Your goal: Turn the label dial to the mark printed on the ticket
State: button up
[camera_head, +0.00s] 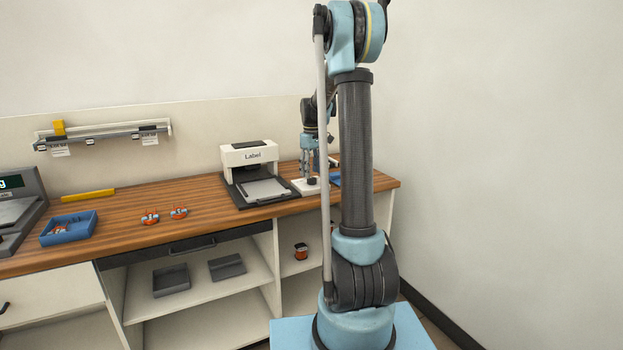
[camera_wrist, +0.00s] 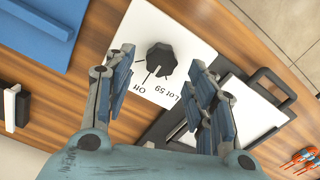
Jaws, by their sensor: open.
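The label dial (camera_wrist: 161,58) is a black knob on a white plate (camera_wrist: 186,30). The plate carries the words "Off" and "Lot 59", and the knob's pointer seems to face "Off". My gripper (camera_wrist: 161,64) is open, its fingers on either side of the knob in the wrist view; I cannot tell whether they touch it. In the head view the dial (camera_head: 311,181) is small, right of the label printer (camera_head: 249,154), with my gripper (camera_head: 310,168) above it. White tickets (camera_head: 60,151) and (camera_head: 149,140) hang from the wall rail, their print too small to read.
The printer's tray (camera_head: 262,190) lies close beside the dial plate. A blue object (camera_wrist: 48,30) lies on the dial's other side. Orange parts (camera_head: 150,217), a blue bin (camera_head: 68,237) and a yellow bar (camera_head: 88,195) are farther left on the wooden counter (camera_head: 205,215).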

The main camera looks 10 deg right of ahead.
aim_at(312, 181)
jog(key=shift+f, duration=1.45)
jog(key=c, duration=1.1)
jog(key=shift+o, duration=0.2)
jog(key=shift+d, duration=0.1)
jog(key=m, duration=0.4)
jog(key=shift+m, duration=2.4)
